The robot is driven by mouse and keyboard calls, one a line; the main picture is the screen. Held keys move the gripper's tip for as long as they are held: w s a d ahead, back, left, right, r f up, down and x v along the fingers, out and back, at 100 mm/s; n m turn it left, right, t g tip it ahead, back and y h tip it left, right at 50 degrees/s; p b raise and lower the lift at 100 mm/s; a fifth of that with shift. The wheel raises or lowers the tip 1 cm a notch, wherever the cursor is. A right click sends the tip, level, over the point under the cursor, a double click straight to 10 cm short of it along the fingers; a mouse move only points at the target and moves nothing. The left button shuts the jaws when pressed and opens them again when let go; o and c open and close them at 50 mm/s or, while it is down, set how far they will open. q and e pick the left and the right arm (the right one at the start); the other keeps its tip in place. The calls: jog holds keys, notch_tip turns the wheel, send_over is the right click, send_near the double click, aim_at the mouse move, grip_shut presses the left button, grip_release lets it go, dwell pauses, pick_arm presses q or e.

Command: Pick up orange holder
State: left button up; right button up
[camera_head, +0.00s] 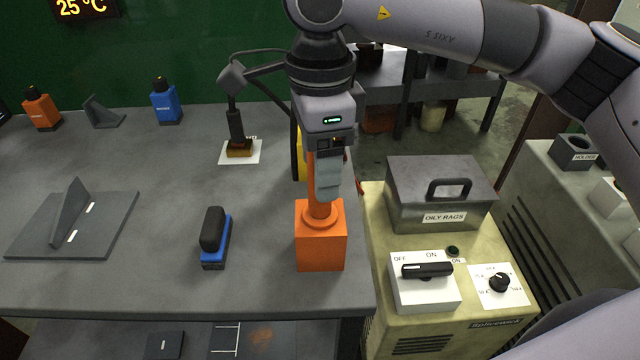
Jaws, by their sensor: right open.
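The orange holder (320,245) stands upright near the right front edge of the grey workbench. It has a square block base and a round stem rising from it. My right gripper (325,192) points straight down over it, open, with a light grey finger beside or in front of the stem. The gripper hides the stem's upper part, and I cannot tell whether a finger touches it. My left gripper is not in view.
A blue-and-black tool (214,238) lies left of the holder. A grey plate with an upright fin (110,225) is farther left. Orange (42,110) and blue (165,102) bottle-like units stand at the back. A cabinet with switches and an oily rags box (440,190) adjoins the right.

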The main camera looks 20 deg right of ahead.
jog(key=shift+f, duration=0.3)
jog(key=c, duration=1.1)
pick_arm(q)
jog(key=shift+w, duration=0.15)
pick_arm(e)
jog(key=shift+r, duration=0.2)
